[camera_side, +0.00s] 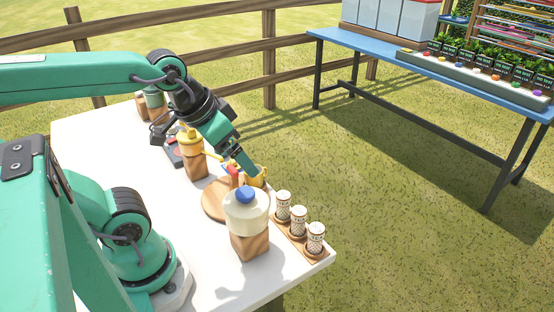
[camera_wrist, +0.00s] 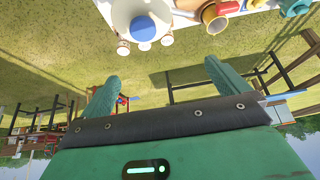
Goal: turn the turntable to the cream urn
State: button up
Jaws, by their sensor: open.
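The turntable (camera_side: 214,203) is a round wooden disc on the white table, partly hidden behind the cream urn. The cream urn (camera_side: 246,215) has a blue knob and stands on a wooden block at the front; it also shows at the top of the wrist view (camera_wrist: 122,14). A golden-yellow cup (camera_side: 260,178) is at the turntable's far edge; a yellow-rimmed cup shows in the wrist view (camera_wrist: 213,20). My gripper (camera_side: 246,168) is low over the turntable's far side, close to that cup. In the wrist view its fingers (camera_wrist: 160,88) are apart with nothing between them.
A yellow urn (camera_side: 188,141) stands on a wooden block behind the turntable. Several patterned cups, including one in the middle (camera_side: 298,221), stand in a wooden tray at the table's right edge. The white tabletop (camera_side: 205,262) is bare at front left. A blue bench (camera_side: 400,63) stands beyond.

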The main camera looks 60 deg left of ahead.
jog(key=shift+w+a, duration=0.1)
jog(key=c, duration=0.7)
jog(key=shift+w+a, duration=0.1)
jog(key=shift+a, duration=0.05)
jog(key=g, duration=0.5)
send_near(232, 168)
jog(key=shift+w+d, duration=0.25)
jog(key=shift+d, duration=0.2)
jog(key=shift+a+f+g, duration=0.3)
jog(key=shift+a+f, duration=0.1)
jog(key=shift+a, duration=0.15)
jog(key=shift+f, duration=3.9)
